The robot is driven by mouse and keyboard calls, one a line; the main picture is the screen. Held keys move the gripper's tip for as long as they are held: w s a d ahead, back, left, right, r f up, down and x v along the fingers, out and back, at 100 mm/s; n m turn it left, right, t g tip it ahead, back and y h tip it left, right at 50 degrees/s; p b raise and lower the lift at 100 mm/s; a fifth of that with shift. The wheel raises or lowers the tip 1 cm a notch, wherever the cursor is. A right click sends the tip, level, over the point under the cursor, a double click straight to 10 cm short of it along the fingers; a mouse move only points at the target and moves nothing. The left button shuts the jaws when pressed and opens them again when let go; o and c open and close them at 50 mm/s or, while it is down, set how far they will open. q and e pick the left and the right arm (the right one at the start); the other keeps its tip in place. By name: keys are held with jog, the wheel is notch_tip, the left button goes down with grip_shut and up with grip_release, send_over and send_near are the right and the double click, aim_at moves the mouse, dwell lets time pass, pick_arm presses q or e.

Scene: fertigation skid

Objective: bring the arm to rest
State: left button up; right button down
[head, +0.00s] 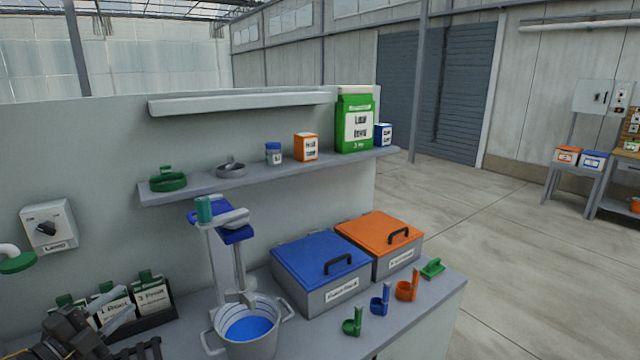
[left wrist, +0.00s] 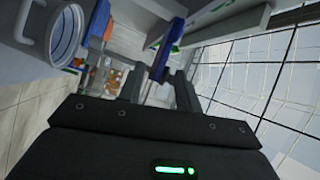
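My left gripper (head: 128,335) is at the lower left of the head view, partly cut off by the bottom edge, beside the rack of labelled packets. In the left wrist view its two fingers (left wrist: 160,88) stand apart with a gap between them. I see nothing held between them. A blue part (left wrist: 168,48) shows beyond the fingers, apart from them. My right gripper is in neither view.
Close to the left gripper are the packet rack (head: 168,304) and a grey bucket (head: 250,349) with blue contents. A stand with blue plates (head: 236,235) rises behind the bucket. Blue-lidded (head: 320,258) and orange-lidded (head: 380,232) boxes stand right. A shelf (head: 205,187) runs above.

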pick_arm(q)
jog(key=s+d+f+n+g+y, duration=0.3)
jog(key=s+f+n, duration=0.2)
jog(key=f, duration=0.5)
jog(key=s+d+f+n+g+y, duration=0.35)
jog(key=f+n, duration=0.25)
jog(key=f, duration=0.4)
jog(key=s+d+f+n+g, duration=0.35)
jog(key=s+d, duration=0.25)
jog(key=s, duration=0.4)
jog(key=s+d+f+n+g, duration=0.3)
jog(key=s+d+f+g, duration=0.25)
jog(key=s, duration=0.35)
notch_tip(320, 180, down, 26)
jog(key=s+f, duration=0.1)
jog(key=s+a+f+m+g+b, duration=0.1)
jog(key=s+a+f, duration=0.1)
jog(key=s+f, duration=1.4)
jog(key=shift+s+a, duration=0.15)
jog(key=shift+s, duration=0.1)
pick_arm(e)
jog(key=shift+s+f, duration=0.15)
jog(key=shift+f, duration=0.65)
pick_arm(q)
jog(key=shift+g, duration=0.25)
